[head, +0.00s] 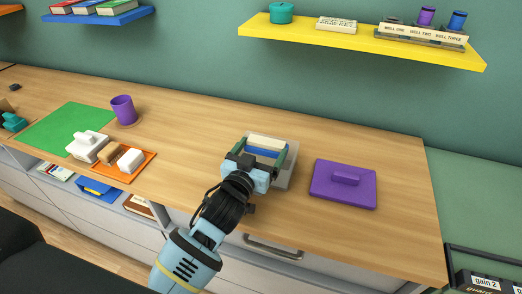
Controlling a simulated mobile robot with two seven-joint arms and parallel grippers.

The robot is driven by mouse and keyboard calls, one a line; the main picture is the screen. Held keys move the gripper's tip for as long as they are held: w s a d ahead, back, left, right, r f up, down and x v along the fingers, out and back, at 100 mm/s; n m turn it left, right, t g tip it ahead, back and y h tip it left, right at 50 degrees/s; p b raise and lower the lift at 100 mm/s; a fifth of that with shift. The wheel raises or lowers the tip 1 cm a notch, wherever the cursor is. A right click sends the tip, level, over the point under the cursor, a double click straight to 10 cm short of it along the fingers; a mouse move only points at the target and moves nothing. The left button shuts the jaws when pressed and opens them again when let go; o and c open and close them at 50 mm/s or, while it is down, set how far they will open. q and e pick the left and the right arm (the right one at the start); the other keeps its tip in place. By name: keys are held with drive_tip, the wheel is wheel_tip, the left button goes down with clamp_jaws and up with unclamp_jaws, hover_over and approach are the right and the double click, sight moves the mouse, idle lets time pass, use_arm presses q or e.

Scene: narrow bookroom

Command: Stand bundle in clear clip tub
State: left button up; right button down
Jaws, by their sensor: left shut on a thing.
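My left gripper (262,155) comes in from the bottom and is shut on a bundle (267,142) with a cream top edge and a blue band. A grey, see-through-looking tub (287,172) stands on the wooden counter around and under the gripper. The bundle is at the tub's opening. The gripper hides much of both, so I cannot tell whether the bundle touches the tub floor. A purple lid-like slab with a handle (343,178) lies flat to the right of the tub. My right gripper is not in view.
The wooden counter (200,130) is clear left of the tub. Further left are a purple cup (122,109), a green mat (66,129), and an orange tray (138,173) with small blocks. A yellow shelf (360,40) hangs above. A drawer handle (272,247) sits below the counter edge.

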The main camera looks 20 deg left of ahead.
use_arm(q)
drive_tip(key=shift+r, duration=0.15)
drive_tip(key=shift+f, duration=0.45)
drive_tip(key=shift+f, duration=0.25)
